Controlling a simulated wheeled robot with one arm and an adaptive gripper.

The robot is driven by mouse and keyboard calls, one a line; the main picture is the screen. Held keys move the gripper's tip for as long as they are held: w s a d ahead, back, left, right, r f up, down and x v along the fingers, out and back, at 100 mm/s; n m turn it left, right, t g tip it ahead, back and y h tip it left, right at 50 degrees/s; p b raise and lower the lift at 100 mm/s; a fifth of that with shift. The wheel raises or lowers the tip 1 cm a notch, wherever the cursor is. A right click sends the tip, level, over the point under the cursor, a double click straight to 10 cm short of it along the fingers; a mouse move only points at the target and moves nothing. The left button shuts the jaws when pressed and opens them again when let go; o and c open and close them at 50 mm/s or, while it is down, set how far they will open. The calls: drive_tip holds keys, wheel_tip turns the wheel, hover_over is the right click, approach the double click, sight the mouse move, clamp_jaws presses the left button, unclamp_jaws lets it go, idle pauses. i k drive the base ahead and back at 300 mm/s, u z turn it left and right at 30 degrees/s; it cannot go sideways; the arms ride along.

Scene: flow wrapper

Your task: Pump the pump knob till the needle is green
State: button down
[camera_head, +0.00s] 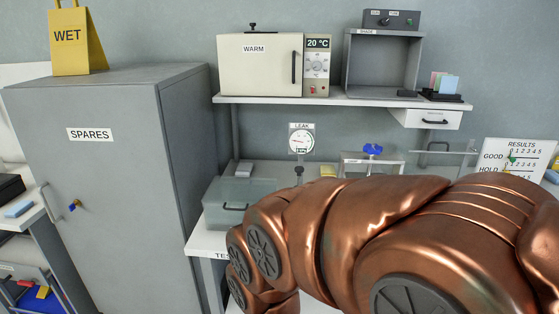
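A round white gauge (302,140) under a LEAK label stands at the back of the lower bench. Its needle is too small for me to tell which colour zone it points to. A small dark knob on a stem (299,170) shows just below the gauge, partly behind my arm; I cannot tell for sure that it is the pump knob. A clear box with a dark handle (240,197) stands left of it. My copper arm crosses the lower right and covers much of the bench. My gripper is not visible.
A blue knob (373,150) sits on a clear-sided box right of the gauge. A shelf (330,100) with the WARM oven (260,65) and the SHADE box (383,65) hangs above. The grey SPARES cabinet (110,170) stands left. A RESULTS board (515,160) is at right.

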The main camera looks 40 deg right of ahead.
sight(298, 169)
drive_tip(key=u, duration=0.35)
drive_tip(key=i, duration=1.2)
drive_tip(key=z, duration=0.8)
drive_tip(key=i, duration=0.2)
drive_tip(key=z, duration=0.3)
